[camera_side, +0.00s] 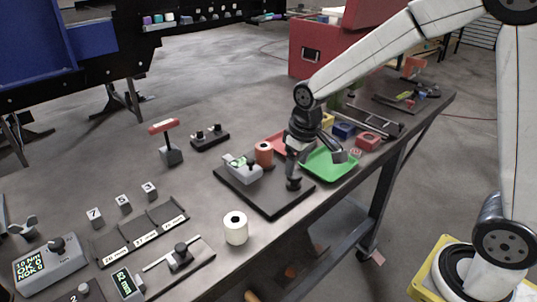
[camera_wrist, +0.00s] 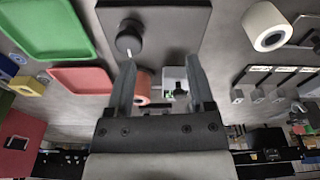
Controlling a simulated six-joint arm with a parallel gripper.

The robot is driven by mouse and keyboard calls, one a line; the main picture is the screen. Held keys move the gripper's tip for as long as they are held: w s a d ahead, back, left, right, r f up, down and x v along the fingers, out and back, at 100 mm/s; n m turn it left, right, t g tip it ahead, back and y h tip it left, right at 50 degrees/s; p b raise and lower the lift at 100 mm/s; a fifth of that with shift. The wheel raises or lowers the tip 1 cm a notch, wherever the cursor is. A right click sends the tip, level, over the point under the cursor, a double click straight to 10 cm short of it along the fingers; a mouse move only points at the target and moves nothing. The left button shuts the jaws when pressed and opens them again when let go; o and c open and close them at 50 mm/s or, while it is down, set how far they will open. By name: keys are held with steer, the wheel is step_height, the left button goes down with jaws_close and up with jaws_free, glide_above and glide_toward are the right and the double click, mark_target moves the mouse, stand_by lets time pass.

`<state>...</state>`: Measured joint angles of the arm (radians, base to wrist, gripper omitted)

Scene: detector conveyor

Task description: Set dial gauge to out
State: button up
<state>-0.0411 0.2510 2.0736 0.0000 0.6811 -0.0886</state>
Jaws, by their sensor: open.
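A dark square plate (camera_side: 262,199) lies on the bench and also shows in the wrist view (camera_wrist: 180,22). A black round knob (camera_side: 293,184) stands on its front right part; in the wrist view the knob (camera_wrist: 128,40) has a white pointer mark. A small grey device (camera_side: 243,169) with black and green details sits at the plate's far left; it shows between my fingers in the wrist view (camera_wrist: 175,82). I cannot tell which part is the dial gauge. My gripper (camera_wrist: 160,62) is open and empty above the plate, close to the knob.
An orange roll (camera_side: 264,154) stands by the plate, with a green tray (camera_side: 330,168) to the right. A white roll (camera_side: 236,228), a slide with a 62 mm display (camera_side: 128,284) and a grey display box (camera_side: 50,266) stand left and front.

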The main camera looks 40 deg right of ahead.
step_height(320, 180, up, 4)
steer(key=n+g, duration=0.2)
glide_above(250, 160)
steer(key=shift+r, duration=0.15)
steer(key=shift+f, duration=3.9)
jaws_close()
